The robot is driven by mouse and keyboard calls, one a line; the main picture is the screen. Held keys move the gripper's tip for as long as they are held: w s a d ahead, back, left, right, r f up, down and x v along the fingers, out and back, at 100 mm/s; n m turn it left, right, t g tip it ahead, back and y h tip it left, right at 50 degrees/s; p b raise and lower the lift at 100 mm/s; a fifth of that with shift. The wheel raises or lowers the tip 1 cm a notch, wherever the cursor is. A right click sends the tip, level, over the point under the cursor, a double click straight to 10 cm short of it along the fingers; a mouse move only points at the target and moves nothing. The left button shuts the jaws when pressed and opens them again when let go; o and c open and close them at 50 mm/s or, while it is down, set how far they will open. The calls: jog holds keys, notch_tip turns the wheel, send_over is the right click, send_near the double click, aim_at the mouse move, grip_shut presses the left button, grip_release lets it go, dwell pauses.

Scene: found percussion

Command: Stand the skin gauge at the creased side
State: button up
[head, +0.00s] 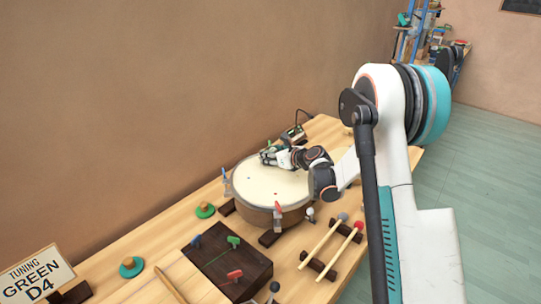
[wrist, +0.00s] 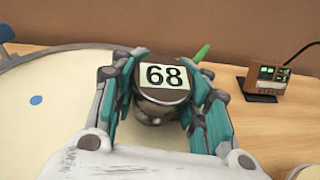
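The skin gauge (wrist: 165,78), a short dark cylinder whose top reads 68, is between the two teal-padded fingers of my gripper (wrist: 160,100) in the wrist view. The pads appear to press on its sides. Its foot is partly hidden, and I cannot tell whether it touches the skin. The drum (head: 268,190), with a cream skin and brown shell, lies under my gripper (head: 266,157) in the head view. My gripper is over the far part of the skin. The drum skin (wrist: 45,90) also fills the left of the wrist view. No crease can be made out.
A small lit meter (wrist: 268,78) with a cable stands beyond the drum. Coloured clamps ring the drum; one is red (head: 278,212). A dark block with pegs (head: 228,262), two mallets (head: 335,240), and a "TUNING GREEN D4" sign (head: 35,277) are on the wooden bench.

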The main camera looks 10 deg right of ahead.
jog(key=o, duration=0.5)
jog(key=shift+o, duration=0.2)
jog(key=shift+r, duration=0.15)
jog(key=shift+s+d+r+p, duration=0.1)
jog(key=shift+s+r+p, duration=0.1)
jog(key=shift+p, duration=0.15)
jog(key=p+v, duration=0.2)
jog(key=v, duration=0.9)
jog(key=shift+s+d+p, duration=0.15)
jog(key=shift+s+p, duration=0.1)
jog(key=shift+p, duration=0.15)
